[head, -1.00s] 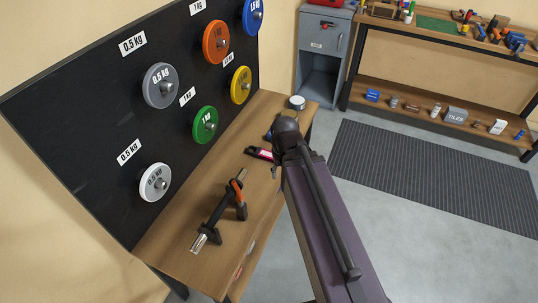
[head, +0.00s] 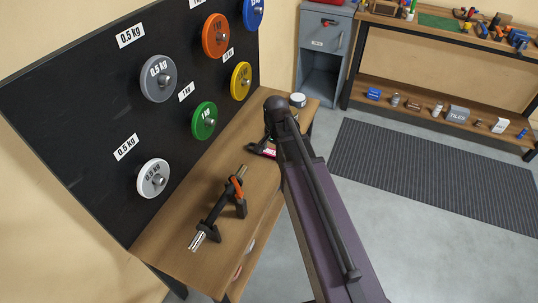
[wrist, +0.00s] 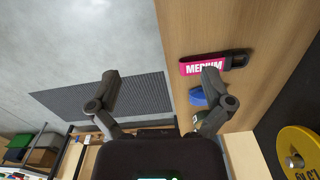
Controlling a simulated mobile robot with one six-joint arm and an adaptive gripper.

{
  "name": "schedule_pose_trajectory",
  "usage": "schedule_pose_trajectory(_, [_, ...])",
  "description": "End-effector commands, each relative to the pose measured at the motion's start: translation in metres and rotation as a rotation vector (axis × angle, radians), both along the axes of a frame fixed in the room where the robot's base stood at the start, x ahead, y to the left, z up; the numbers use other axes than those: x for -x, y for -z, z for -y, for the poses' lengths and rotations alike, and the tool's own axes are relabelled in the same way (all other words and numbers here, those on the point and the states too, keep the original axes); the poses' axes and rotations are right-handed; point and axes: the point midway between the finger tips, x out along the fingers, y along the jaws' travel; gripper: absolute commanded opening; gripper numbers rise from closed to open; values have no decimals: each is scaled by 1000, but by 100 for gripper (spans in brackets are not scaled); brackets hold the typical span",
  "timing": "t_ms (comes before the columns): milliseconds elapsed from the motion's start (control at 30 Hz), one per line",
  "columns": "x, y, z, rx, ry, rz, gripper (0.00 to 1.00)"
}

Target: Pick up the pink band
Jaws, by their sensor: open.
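The pink band (wrist: 206,66) lies on the wooden bench top and carries the word MEDIUM in white, with a black part at its right end in the wrist view. In the head view only a small pink piece of the band (head: 268,153) shows, mostly covered by my arm and gripper. My gripper (wrist: 163,80) is open and empty. In the wrist view its right fingertip is just below the band and its left fingertip is over the floor side. The band is not between the fingers.
A dumbbell bar (head: 218,212) rests on a stand on the bench (head: 190,262). Weight plates hang on the black board (head: 70,130) behind. A blue object (wrist: 198,96) lies near the band, and a white roll (head: 298,100) stands at the bench's far end.

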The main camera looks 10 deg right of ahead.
Motion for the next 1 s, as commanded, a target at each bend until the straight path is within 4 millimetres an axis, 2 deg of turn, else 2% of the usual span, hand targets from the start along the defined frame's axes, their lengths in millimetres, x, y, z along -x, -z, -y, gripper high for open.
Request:
schedule_pose_trajectory(33, [-13,5,1,0,59,0,100])
schedule_pose_trajectory(100, [-25,8,1,0,150,0,100])
schedule_pose_trajectory(800, [-142,37,9,0,1060,0,100])
schedule_pose_trajectory(1000, [-168,43,11,0,1280,0,100])
